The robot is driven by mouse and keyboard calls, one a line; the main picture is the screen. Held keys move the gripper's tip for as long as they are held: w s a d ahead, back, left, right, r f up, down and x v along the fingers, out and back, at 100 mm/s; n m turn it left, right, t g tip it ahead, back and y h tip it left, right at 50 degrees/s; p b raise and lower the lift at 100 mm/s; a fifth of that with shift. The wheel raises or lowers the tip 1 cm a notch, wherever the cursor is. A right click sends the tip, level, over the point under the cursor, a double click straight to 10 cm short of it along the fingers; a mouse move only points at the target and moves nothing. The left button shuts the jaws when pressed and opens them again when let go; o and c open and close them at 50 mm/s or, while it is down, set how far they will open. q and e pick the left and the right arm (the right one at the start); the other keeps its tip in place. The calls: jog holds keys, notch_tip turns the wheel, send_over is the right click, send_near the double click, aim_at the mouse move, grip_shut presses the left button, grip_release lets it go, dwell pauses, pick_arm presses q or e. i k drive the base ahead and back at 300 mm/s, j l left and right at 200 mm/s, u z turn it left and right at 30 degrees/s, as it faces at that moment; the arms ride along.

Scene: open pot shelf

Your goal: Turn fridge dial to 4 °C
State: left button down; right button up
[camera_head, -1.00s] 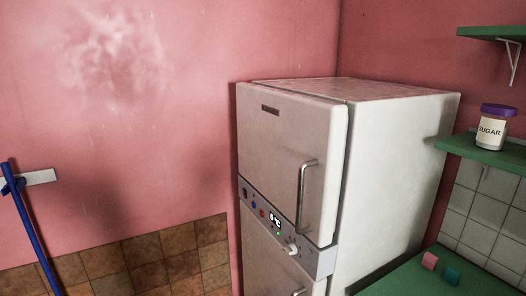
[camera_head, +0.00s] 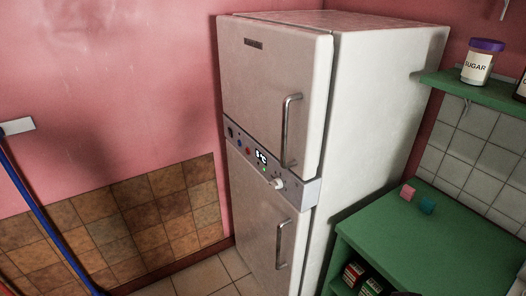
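The white fridge (camera_head: 274,65) stands in the corner, with an upper and a lower door shut. A control strip (camera_head: 295,186) runs between the doors. It carries a pale round dial (camera_head: 278,183), a small lit display (camera_head: 261,157) ending in °C, and several small coloured buttons to the left. The display's number is too small to read surely; it looks like a single digit. The dial's pointer direction cannot be made out.
A green counter (camera_head: 428,245) stands right of the fridge, with a pink cube (camera_head: 408,192) and a teal cube (camera_head: 427,206) on it. Dark jars (camera_head: 354,273) sit below. A green wall shelf (camera_head: 480,88) holds a sugar jar (camera_head: 479,64). The floor (camera_head: 206,278) before the fridge looks clear.

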aim_at(277, 183)
jog(key=i+j+z, duration=0.3)
jog(key=i+j, duration=0.5)
